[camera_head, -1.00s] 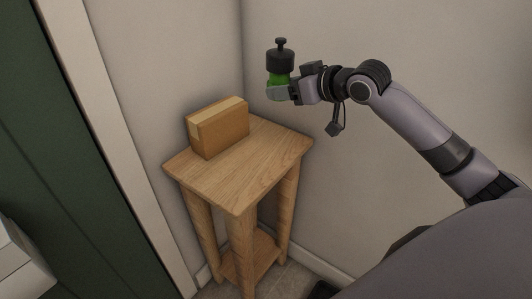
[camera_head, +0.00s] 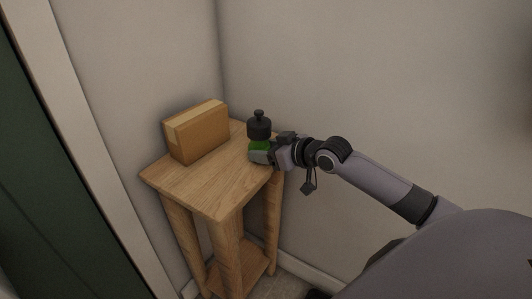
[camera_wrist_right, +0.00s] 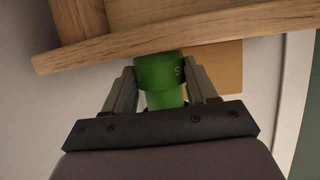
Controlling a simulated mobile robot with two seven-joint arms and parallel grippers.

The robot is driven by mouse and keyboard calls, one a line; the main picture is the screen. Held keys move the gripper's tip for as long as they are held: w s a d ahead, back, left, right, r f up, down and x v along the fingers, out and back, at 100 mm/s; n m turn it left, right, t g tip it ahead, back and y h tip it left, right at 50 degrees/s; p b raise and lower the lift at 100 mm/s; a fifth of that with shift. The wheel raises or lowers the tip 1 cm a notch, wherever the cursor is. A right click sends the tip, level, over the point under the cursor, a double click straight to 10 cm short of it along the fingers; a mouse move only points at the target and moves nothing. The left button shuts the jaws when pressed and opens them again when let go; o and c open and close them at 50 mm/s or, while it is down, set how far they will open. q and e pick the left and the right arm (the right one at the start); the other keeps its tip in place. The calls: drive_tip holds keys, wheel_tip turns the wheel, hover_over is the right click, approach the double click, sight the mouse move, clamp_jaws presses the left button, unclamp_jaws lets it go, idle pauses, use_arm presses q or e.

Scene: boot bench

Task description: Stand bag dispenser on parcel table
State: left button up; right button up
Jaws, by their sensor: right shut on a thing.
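The bag dispenser has a black knobbed top (camera_head: 259,127) and a green body (camera_wrist_right: 162,78). My right gripper (camera_head: 262,155) is shut on the green body and holds the dispenser upright at the right back edge of the parcel table (camera_head: 208,193). In the right wrist view the fingers of my right gripper (camera_wrist_right: 160,90) flank the green body, with the table's wooden edge (camera_wrist_right: 150,36) just beyond. I cannot tell whether the dispenser's base touches the tabletop. My left gripper is not in view.
A cardboard parcel (camera_head: 199,133) stands on the left back part of the tabletop. Walls (camera_head: 380,80) meet in the corner behind the table. The front part of the tabletop is bare. A dark green door (camera_head: 40,180) is at the left.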

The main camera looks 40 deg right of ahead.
idle(0.3)
drive_tip(key=o, duration=1.1)
drive_tip(key=shift+f, duration=0.1)
